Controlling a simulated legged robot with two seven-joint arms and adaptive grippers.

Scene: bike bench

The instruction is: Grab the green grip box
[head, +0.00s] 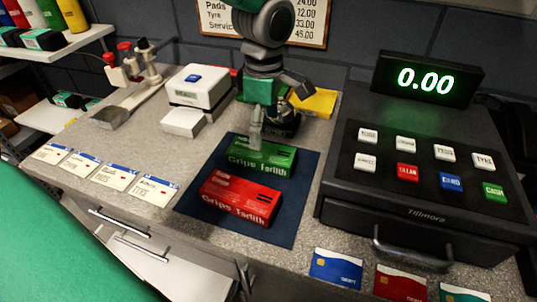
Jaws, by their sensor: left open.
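The green grip box (262,160) lies on a dark blue mat (293,210), toward its back part, with white lettering on its front. A red grip box (240,197) of like shape lies on the mat in front of it. My left gripper (267,128) hangs down from above at the back edge of the green box. It is open, and a pale finger overlaps the box's top rear in the picture. I cannot tell whether the finger touches the box. My right gripper is not in view.
A black till (420,225) with a lit display stands right of the mat. A yellow item (315,102) lies behind. A white scale-like device (196,86) and price cards (118,176) are to the left. Bank cards (335,267) lie at the front edge.

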